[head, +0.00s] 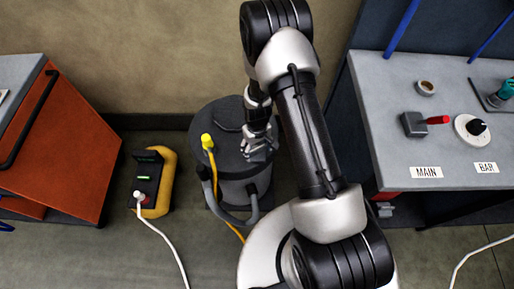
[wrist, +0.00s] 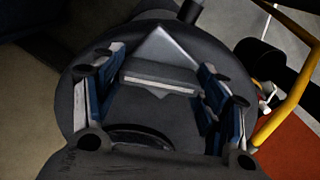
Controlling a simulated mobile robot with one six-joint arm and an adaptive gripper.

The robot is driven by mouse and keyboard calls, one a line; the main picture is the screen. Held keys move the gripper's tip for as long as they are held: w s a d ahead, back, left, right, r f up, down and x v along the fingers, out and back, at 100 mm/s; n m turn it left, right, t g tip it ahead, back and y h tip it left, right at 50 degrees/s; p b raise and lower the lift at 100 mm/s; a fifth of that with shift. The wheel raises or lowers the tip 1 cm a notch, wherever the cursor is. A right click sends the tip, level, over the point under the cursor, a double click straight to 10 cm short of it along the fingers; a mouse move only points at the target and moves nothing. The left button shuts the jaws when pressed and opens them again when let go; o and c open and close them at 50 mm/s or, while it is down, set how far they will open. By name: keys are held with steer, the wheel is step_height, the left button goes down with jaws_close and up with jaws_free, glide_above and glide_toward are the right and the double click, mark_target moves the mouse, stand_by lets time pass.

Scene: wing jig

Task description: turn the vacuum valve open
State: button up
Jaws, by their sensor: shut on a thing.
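The valve (head: 413,124) is a small grey block on the bench at the right, with a red lever (head: 437,120) pointing right and a "MAIN" label (head: 426,172) in front. A round dial marked "BAR" (head: 464,133) sits beside it. My gripper (head: 260,153) is far to the left of the valve, low over the dark drum-shaped vacuum cleaner (head: 230,143). In the wrist view its blue-padded fingers (wrist: 155,88) stand on both sides of a raised grey block (wrist: 158,77) on the dark round lid. The exact contact is hard to see. The valve is not visible there.
A yellow-and-black power box (head: 158,200) with a green light and a white plug stands on the floor left of the vacuum cleaner. A yellow plug (head: 207,141) and cable lie against the drum. An orange cabinet (head: 65,140) is at the left. My arm hides some floor before the bench (head: 375,95).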

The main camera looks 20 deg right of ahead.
mark_target(257, 148)
steer(key=n, duration=0.6)
steer(key=shift+n, duration=0.3)
steer(key=n, duration=0.5)
steer(key=shift+b, duration=0.35)
steer(key=shift+n, duration=0.3)
steer(key=o, duration=1)
steer(key=shift+o, duration=0.2)
steer(key=shift+r, duration=0.15)
step_height(257, 148, up, 12)
